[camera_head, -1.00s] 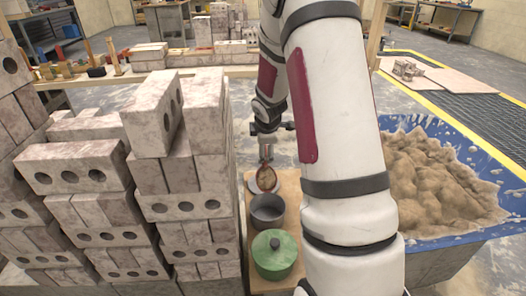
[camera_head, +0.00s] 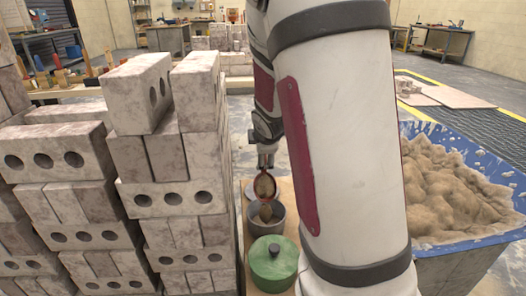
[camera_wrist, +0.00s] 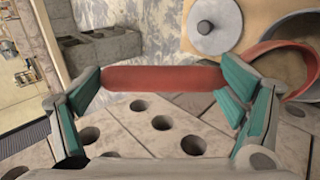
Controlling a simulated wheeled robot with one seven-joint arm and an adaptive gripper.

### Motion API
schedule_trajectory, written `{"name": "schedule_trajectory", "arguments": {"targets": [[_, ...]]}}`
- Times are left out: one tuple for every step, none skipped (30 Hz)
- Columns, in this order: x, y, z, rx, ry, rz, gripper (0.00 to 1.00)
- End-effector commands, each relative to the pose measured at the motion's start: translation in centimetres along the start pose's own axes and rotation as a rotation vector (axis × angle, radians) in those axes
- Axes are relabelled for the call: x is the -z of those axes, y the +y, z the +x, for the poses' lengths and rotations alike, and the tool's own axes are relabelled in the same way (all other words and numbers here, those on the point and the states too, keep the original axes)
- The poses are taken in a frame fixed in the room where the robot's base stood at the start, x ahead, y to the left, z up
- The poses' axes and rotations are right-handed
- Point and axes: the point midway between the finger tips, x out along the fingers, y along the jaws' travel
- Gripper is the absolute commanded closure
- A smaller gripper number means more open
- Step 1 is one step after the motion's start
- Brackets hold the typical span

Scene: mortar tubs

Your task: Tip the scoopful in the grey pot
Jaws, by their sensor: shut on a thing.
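My gripper (camera_head: 266,158) is shut on the red handle (camera_wrist: 165,78) of a scoop, which spans between the fingers in the wrist view. In the head view the red-rimmed scoop bowl (camera_head: 264,187) hangs steeply tilted over the back of the grey pot (camera_head: 276,228). A brown patch (camera_head: 265,213) shows below the scoop, at the pot's mouth; I cannot tell whether it is falling or lying inside. At the wrist view's right edge, curved reddish and grey rims with brown stuff are partly cut off.
A green lidded pot (camera_head: 271,264) stands in front of the grey pot on a wooden board. Stacked perforated bricks (camera_head: 150,155) rise close on the left. A blue tub (camera_head: 480,250) heaped with brown mortar stands on the right, behind my arm.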

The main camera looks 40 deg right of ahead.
Motion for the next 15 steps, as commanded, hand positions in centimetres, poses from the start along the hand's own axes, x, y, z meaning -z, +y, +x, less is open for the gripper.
{"name": "schedule_trajectory", "arguments": {"targets": [[0.2, -0.1, -0.2, -0.009, 0.003, -0.004, 0.72], [0.2, -0.1, -0.3, -0.015, 0.003, -0.004, 0.72], [0.2, -0.2, -0.4, -0.023, 0.002, -0.002, 0.72], [0.2, -0.2, -0.5, -0.030, 0.002, -0.002, 0.72], [0.2, -0.3, -0.6, -0.036, 0.003, -0.004, 0.72], [0.2, -0.3, -0.7, -0.045, 0.003, -0.004, 0.72], [0.2, -0.3, -0.8, -0.053, 0.001, -0.003, 0.72], [0.2, -0.4, -0.9, -0.060, 0.001, -0.003, 0.72], [0.2, -0.4, -1.1, -0.070, 0.001, -0.004, 0.73], [0.1, -0.4, -1.2, -0.078, 0.000, -0.003, 0.73], [0.1, -0.3, -1.4, -0.087, -0.001, -0.003, 0.73], [0.1, -0.3, -1.6, -0.098, -0.002, -0.004, 0.73], [0.2, -0.6, -1.7, -0.110, 0.002, -0.003, 0.73], [0.2, -0.8, -1.9, -0.124, 0.004, -0.002, 0.73], [0.2, -1.0, -2.2, -0.144, 0.005, -0.001, 0.73]]}}
